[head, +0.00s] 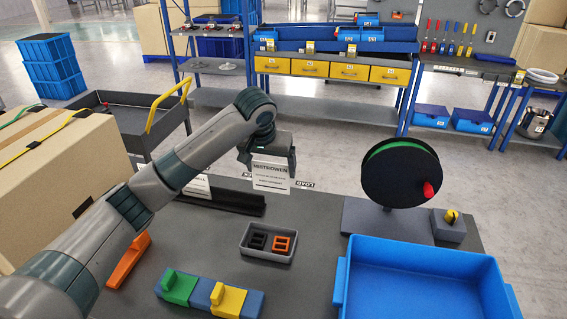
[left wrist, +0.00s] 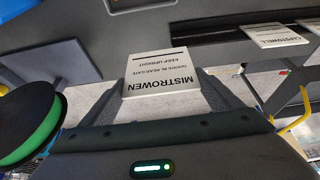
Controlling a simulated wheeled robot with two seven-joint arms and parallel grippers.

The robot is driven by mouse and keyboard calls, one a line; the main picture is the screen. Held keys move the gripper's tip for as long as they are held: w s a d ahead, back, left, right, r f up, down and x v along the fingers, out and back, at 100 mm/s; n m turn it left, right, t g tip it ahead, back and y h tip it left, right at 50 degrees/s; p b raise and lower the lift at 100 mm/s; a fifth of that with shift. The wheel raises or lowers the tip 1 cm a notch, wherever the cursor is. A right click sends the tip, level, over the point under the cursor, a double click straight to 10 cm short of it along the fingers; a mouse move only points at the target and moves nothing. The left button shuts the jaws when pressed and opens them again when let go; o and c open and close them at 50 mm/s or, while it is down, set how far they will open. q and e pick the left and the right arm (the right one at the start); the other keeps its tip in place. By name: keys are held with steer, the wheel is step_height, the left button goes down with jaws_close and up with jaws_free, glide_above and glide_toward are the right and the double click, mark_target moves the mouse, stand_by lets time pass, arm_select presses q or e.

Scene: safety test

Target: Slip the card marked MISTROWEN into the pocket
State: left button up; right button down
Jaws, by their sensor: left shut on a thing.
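The white card marked MISTROWEN (head: 270,178) hangs upright below my left gripper (head: 268,160), above the far edge of the table. In the left wrist view my left gripper (left wrist: 165,95) is shut on the card (left wrist: 162,75), and its printed face shows. A black slotted rack (head: 228,198) stands just left of the held card with a white card (head: 197,184) in it. In the left wrist view a card reading roughly CAPSTOWELL (left wrist: 273,36) stands at the rack (left wrist: 215,30). I cannot clearly make out the pocket. My right gripper is not in view.
A black and green reel (head: 402,172) on a stand is right of the card. A blue bin (head: 425,255), a small grey tray (head: 268,255) and green and yellow blocks (head: 210,295) are nearer. A large carton (head: 60,190) is at the left. The middle table is partly clear.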

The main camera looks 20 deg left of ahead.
arm_select(q)
steer(key=s+d, duration=0.4)
steer(key=s, duration=1.3)
steer(key=shift+s+r+m, duration=0.15)
steer(key=shift+r+m, duration=0.15)
steer(key=shift+r, duration=0.15)
